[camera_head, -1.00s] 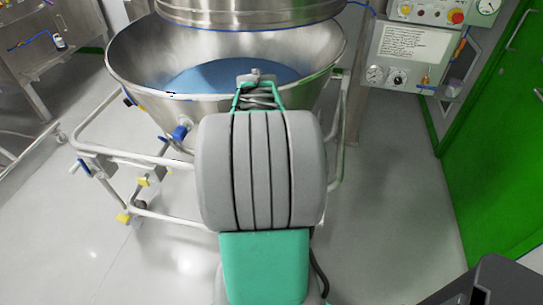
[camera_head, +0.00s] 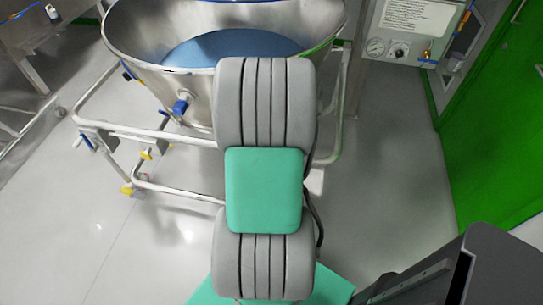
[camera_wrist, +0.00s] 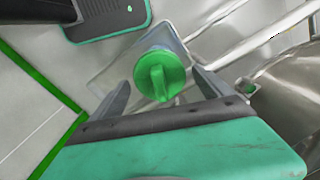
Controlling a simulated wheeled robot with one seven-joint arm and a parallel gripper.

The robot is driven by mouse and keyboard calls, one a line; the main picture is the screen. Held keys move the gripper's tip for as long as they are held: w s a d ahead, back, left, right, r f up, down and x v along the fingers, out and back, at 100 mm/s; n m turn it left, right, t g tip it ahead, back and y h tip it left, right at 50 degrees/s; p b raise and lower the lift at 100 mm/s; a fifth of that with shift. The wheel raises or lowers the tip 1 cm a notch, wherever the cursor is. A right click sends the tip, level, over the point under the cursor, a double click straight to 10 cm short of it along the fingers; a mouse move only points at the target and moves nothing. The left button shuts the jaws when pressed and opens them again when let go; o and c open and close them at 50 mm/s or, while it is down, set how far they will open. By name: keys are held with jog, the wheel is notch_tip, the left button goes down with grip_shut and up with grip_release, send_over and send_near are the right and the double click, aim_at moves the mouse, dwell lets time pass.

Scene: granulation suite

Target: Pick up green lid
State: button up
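The green lid (camera_wrist: 160,75) shows in the wrist view as a round knob with a raised grip bar. It sits on a pale, see-through, square-cornered container (camera_wrist: 112,72). My gripper (camera_wrist: 161,80) is open, with one dark finger on the left of the lid and the other on the right. A gap shows on both sides, so the fingers do not appear to touch it. How far the fingertips are above the lid is hard to tell. In the head view my arm fills the middle, and the lid and gripper are not visible.
A large steel bowl (camera_head: 125,35) with blue contents (camera_head: 225,46) stands ahead on a tubular frame (camera_head: 150,132). A control panel (camera_head: 398,48) and a green door (camera_head: 500,140) are on the right. Grey floor (camera_head: 390,200) is clear between my arm and the door.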

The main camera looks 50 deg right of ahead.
jog(key=c, duration=1.2)
